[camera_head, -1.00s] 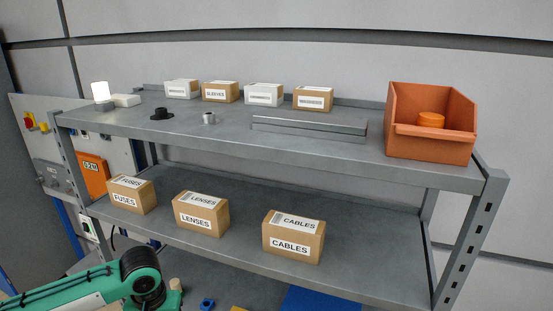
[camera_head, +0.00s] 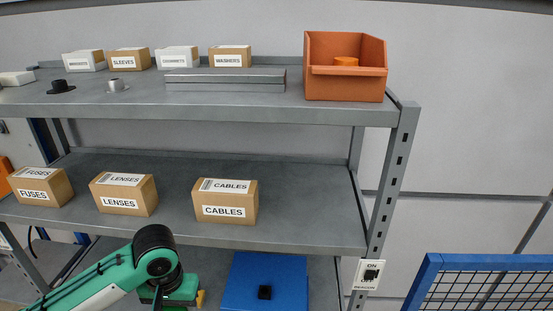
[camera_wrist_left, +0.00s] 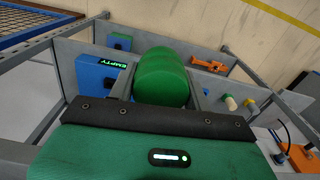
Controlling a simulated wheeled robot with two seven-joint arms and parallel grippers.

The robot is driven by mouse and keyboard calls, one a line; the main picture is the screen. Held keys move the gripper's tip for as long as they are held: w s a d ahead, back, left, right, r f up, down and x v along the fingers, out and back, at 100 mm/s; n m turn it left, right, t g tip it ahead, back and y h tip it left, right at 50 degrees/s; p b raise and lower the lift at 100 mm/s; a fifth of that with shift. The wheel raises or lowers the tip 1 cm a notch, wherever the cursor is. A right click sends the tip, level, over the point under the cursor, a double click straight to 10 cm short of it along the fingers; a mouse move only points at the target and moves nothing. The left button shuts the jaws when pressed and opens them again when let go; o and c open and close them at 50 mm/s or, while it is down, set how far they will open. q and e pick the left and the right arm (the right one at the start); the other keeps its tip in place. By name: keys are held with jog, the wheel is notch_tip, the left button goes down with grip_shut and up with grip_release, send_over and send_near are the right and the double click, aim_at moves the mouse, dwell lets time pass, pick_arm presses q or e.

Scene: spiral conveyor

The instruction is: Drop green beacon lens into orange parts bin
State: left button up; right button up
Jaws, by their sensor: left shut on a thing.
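The green beacon lens (camera_wrist_left: 162,72) is a rounded green piece in the left wrist view. My left gripper (camera_wrist_left: 160,85) is shut on it, with a grey finger on each side. In the head view my left arm comes in at the lower left, below the lower shelf, and I cannot make out the lens there. The orange parts bin (camera_head: 345,87) stands at the right end of the upper shelf, well above and to the right of my left arm. An orange round piece (camera_head: 346,61) shows inside it. My right gripper is not in view.
The upper shelf (camera_head: 200,108) also holds small boxes, a metal bar (camera_head: 225,80) and small parts. FUSES, LENSES and CABLES boxes (camera_head: 225,201) stand on the lower shelf (camera_head: 305,210). A blue-framed mesh panel (camera_head: 480,285) is at the lower right. The rack's right post (camera_head: 388,190) has open space beside it.

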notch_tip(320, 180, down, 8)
jog(key=b, duration=0.6)
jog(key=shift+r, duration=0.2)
